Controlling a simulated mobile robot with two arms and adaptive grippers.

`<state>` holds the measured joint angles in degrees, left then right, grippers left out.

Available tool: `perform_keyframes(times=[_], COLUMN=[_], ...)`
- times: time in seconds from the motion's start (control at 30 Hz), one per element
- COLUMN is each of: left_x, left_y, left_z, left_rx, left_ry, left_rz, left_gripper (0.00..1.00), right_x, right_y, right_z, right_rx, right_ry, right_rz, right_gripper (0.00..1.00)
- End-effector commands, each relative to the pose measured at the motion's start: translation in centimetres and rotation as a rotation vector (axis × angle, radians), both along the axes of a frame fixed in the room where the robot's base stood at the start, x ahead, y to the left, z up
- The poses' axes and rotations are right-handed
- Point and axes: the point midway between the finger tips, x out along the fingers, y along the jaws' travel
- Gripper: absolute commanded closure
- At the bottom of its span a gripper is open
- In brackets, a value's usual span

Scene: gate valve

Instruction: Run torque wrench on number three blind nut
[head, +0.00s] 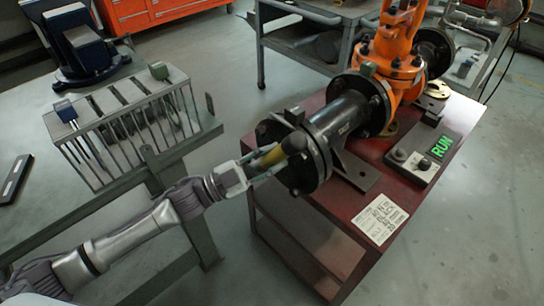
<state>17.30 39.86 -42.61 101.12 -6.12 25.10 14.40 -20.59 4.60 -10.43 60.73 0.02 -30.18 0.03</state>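A black pipe spool (338,118) with bolted flanges lies on the dark red bench. Its near end is a round black blind flange (318,152) with nuts around the rim; I cannot tell which nut is number three. My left gripper (266,162) is at the front of this flange. My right gripper is out of view.
An orange valve (391,68) stands behind the spool. A control box with a green RUN display (441,146) and a printed card (380,218) are on the red bench (345,200). A slotted rack (125,125) holds blue and green-topped tools. A grey trolley (310,40) stands behind.

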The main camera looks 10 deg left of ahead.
Motion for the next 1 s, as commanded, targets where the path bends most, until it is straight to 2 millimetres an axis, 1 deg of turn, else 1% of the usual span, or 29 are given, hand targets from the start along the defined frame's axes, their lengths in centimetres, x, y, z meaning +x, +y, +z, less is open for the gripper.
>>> perform_keyframes(times=[0.03,0.27,0.43,0.77,0.87,1.0], left_x=[0.0,-0.2,-0.8,-2.0,-2.3,-2.9], left_y=[0.0,0.1,0.6,1.5,1.8,2.2], left_z=[0.4,0.4,0.4,0.4,0.4,0.4], left_rx=[-0.005,-0.005,-0.006,-0.004,-0.005,-0.004], left_ry=[-0.006,-0.005,-0.006,-0.004,-0.005,-0.005], left_rz=[-0.002,-0.002,-0.003,-0.001,-0.002,-0.003], left_gripper=[1.0,1.0,1.0,1.0,1.0,1.0], right_x=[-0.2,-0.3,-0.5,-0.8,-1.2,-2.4], right_y=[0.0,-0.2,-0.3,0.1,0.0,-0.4], right_z=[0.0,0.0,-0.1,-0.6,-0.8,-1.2], right_rx=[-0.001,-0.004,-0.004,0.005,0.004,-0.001], right_ry=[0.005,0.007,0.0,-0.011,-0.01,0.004], right_rz=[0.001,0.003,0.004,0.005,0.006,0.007], right_gripper=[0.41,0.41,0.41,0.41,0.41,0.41])
